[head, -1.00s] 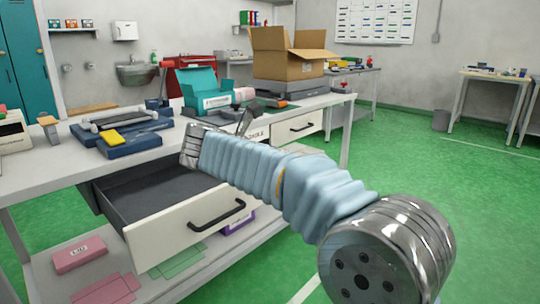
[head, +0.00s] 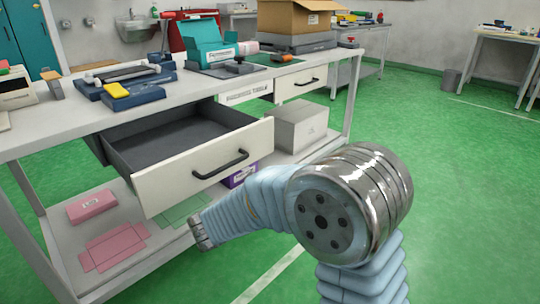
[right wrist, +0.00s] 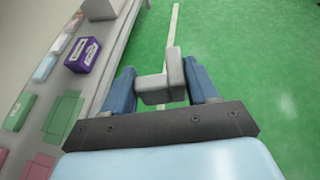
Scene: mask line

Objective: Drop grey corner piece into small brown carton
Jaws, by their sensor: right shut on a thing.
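The grey corner piece (right wrist: 162,82) is between the blue fingers of my right gripper (right wrist: 163,88) in the right wrist view, over the green floor beside the shelf. The gripper is shut on it. In the head view my right arm reaches down in front of the workbench; its fingers and the piece cannot be made out there. My left gripper is not in view.
An open drawer (head: 205,172) juts from the bench (head: 45,140). The lower shelf holds a pink box (head: 92,207), a purple box (head: 241,176), a pale grey box (head: 300,125), and pink and green outlines.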

